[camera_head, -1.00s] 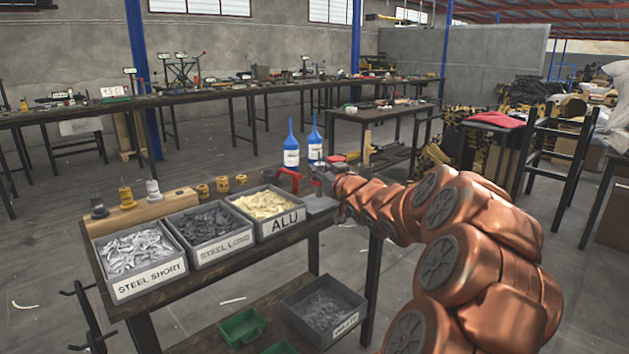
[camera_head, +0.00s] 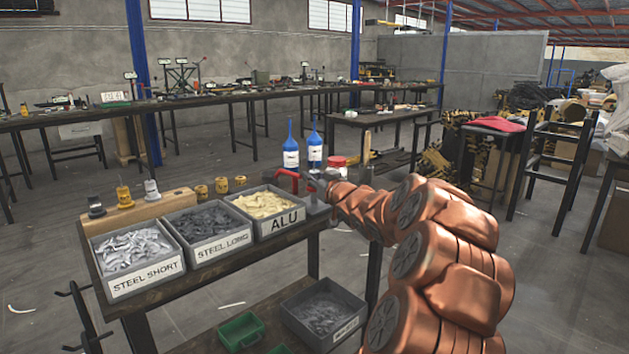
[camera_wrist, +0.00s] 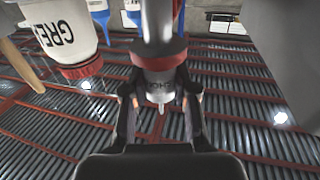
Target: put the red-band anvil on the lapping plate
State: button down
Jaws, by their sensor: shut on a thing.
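My gripper (camera_wrist: 162,95) is shut on a pale, tapered piece with a red band (camera_wrist: 162,62), which looks like the red-band anvil. A grey cylinder lies in line with it in the wrist view, and I cannot tell whether it is part of the piece or behind it. In the head view my gripper (camera_head: 314,182) is small, over the bench's right end beside the red press (camera_head: 287,176). A grey surface (camera_head: 318,207) just right of the ALU bin may be the lapping plate; the arm partly hides it.
Bins of STEEL SHORT (camera_head: 136,276), STEEL LONG (camera_head: 219,246) and ALU (camera_head: 283,223) line the bench front. A wooden block (camera_head: 140,210) holds black, yellow and silver pieces. Two blue bottles (camera_head: 291,158) and a red-lidded jar (camera_head: 337,167) stand behind my gripper.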

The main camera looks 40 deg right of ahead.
jog(key=c, duration=0.9)
grip_release()
jog(key=shift+s+r, duration=0.1)
jog(key=p+v, duration=0.1)
jog(key=v, duration=1.1)
jog(key=shift+p, duration=0.35)
